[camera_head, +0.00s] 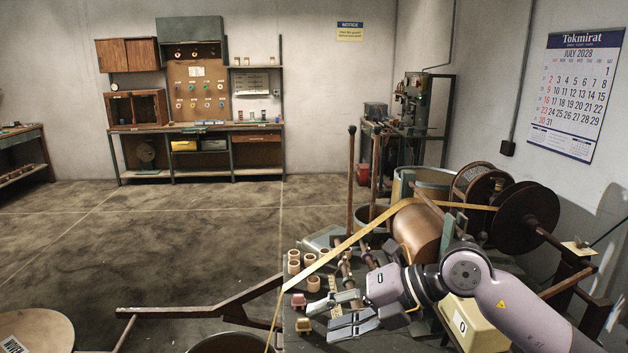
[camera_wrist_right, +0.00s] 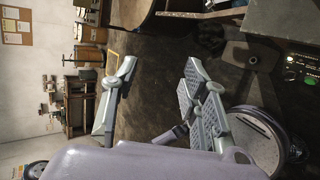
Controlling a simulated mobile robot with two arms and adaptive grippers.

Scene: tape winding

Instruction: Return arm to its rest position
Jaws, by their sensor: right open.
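My right arm comes in from the lower right in the head view. Its gripper (camera_head: 328,318) points left over the machine's worktop, with its two fingers apart and nothing between them. In the right wrist view the gripper (camera_wrist_right: 160,66) also shows open and empty, with bare floor behind the gap. A yellow tape (camera_head: 352,241) runs from the reels down past the gripper's left side. A copper-coloured drum (camera_head: 417,232) stands behind the arm. My left gripper is not in view.
Small tan spools (camera_head: 294,267) stand on the worktop near the gripper. A dark reel (camera_head: 522,219) is at the right and a yellow box (camera_head: 478,325) lies beneath my arm. A metal bar (camera_head: 200,311) extends left. The floor (camera_head: 150,235) beyond is clear.

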